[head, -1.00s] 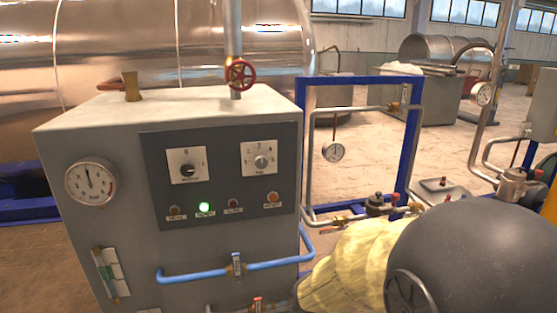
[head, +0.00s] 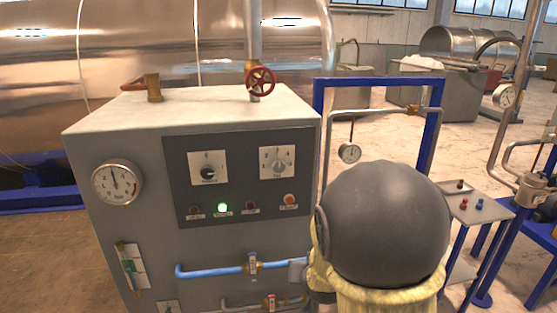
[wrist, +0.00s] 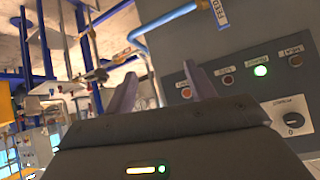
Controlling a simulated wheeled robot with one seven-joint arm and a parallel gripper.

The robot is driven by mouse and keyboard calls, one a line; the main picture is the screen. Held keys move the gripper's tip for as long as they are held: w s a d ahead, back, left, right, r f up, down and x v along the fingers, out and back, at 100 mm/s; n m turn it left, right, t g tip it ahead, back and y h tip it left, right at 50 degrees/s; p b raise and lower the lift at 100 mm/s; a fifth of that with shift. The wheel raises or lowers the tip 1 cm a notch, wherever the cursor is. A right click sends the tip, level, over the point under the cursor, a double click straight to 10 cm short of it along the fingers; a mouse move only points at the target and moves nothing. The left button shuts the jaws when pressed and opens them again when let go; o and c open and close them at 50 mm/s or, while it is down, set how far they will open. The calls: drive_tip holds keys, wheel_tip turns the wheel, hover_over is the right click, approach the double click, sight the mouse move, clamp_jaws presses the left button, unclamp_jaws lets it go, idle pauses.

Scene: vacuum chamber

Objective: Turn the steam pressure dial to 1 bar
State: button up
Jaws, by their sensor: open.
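The grey cabinet's dark panel (head: 236,172) carries two dials on white plates, a left dial (head: 208,172) and a right dial (head: 278,166). Their lettering is too small to read, so I cannot tell which is the steam pressure dial. The left dial also shows at the right of the wrist view (wrist: 293,119), with the picture upside down there. My gripper (wrist: 162,88) is open and empty in the wrist view, its fingers in front of the cabinet near the orange button. In the head view my own arm hides it, to the right of the panel.
Below the dials is a row of buttons, one a lit green lamp (head: 222,207). A round gauge (head: 117,183) is at the cabinet's left. A blue pipe (head: 215,270) crosses below the panel. A blue frame (head: 378,82) and small table (head: 468,207) stand right.

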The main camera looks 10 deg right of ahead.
sight(279, 169)
drive_tip(key=w+a+r+t+p, duration=0.1)
drive_tip(key=w+r+t, duration=0.3)
drive_tip(key=r, duration=0.4)
drive_tip(key=w+a+r+t+y+p, duration=0.1)
drive_tip(key=w+r+t+p, duration=0.2)
drive_tip(key=r, duration=0.4)
drive_tip(key=shift+w+a+r+n+t, duration=0.35)
drive_tip(key=shift+w+r+n+t, duration=0.05)
drive_tip(key=shift+w+t, duration=0.2)
drive_tip(key=shift+w, duration=0.1)
drive_tip(key=w+p, duration=0.7)
drive_tip(key=w, duration=1)
drive_tip(key=shift+w, duration=0.1)
